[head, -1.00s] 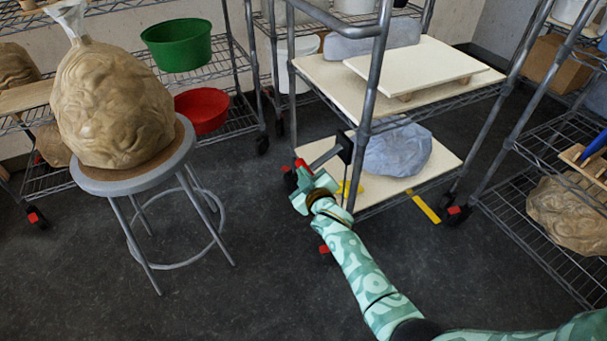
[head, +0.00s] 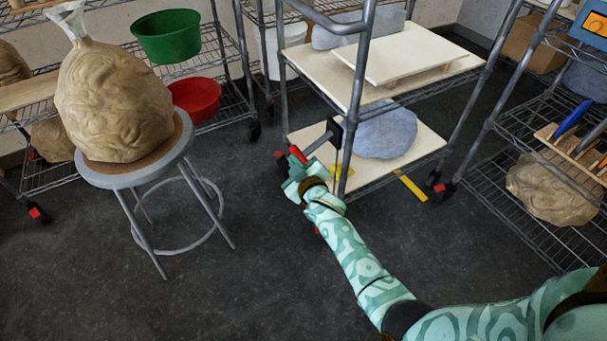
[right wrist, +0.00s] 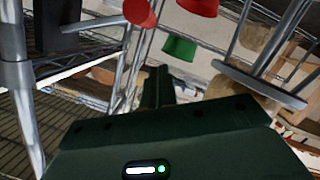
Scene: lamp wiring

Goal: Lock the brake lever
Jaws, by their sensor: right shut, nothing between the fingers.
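The brake lever is a grey rod with a red grip (head: 298,154). It runs from a black plate (head: 334,133) on the near post of the wire cart (head: 353,100), slanting down to the left. My right gripper (head: 291,174), mint green, is shut and empty just below the red grip; I cannot tell in the head view whether they touch. In the right wrist view the dark fingers (right wrist: 158,88) are together. The red grip (right wrist: 140,12) shows beyond them at the top, apart in the picture, with its rod (right wrist: 92,23) beside it. My left gripper is out of view.
A stool (head: 130,178) with a bagged lump of clay (head: 112,100) stands to the left. A wire shelf (head: 520,215) is at the right. A green bowl (head: 168,38) and red bowl (head: 197,97) sit on the back shelves. The floor between stool and cart is clear.

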